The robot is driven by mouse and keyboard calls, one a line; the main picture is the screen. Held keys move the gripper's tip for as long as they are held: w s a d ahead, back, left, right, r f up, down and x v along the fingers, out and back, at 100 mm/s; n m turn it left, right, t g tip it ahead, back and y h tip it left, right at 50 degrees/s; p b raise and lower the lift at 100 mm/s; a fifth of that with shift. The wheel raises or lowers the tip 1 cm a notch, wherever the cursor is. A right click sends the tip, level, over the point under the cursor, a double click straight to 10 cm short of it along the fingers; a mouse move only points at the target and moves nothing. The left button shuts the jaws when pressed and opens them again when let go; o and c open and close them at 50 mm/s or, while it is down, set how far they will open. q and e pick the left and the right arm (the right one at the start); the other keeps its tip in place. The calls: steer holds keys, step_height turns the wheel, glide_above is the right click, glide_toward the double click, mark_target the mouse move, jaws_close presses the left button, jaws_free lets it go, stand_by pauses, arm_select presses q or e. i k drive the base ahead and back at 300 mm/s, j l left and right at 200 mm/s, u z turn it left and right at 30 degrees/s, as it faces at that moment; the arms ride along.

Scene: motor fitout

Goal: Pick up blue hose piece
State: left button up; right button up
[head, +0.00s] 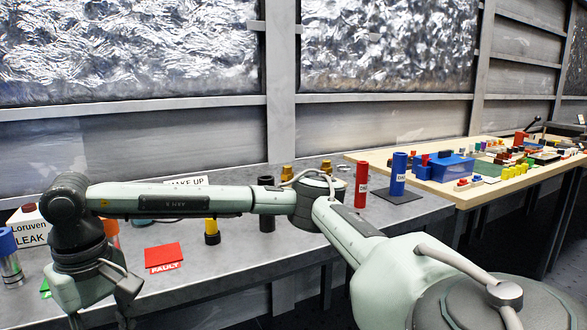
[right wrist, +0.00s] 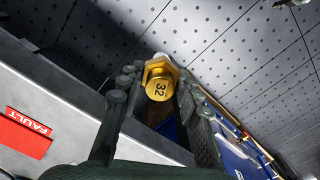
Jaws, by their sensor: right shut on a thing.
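A tall blue hose piece (head: 398,173) stands upright on a dark base plate on the grey bench, right of a red one, in the head view. My right arm reaches across the bench to the far left. My right gripper (head: 100,312) points down near the bench's front left, its fingertips partly cut off by the frame. In the right wrist view my right gripper (right wrist: 160,85) is shut on a gold hex fitting (right wrist: 159,85) marked 32. Something blue shows behind it, too hidden to name. My left gripper is not in view.
A red FAULT card (head: 163,257) lies beside the right gripper and also shows in the right wrist view (right wrist: 28,132). A red piece (head: 361,183), a black piece (head: 266,205) and a yellow-and-black piece (head: 212,232) stand on the bench. A wooden table (head: 465,190) at right is crowded.

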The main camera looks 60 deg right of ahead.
mark_target(399, 159)
steer(key=k+l+z, duration=0.3)
steer(key=l, duration=0.6)
steer(key=l+z, duration=0.25)
steer(key=l, duration=0.65)
steer(key=k+l+z, duration=0.1)
steer(key=l+z, duration=0.2)
steer(key=l, duration=0.7)
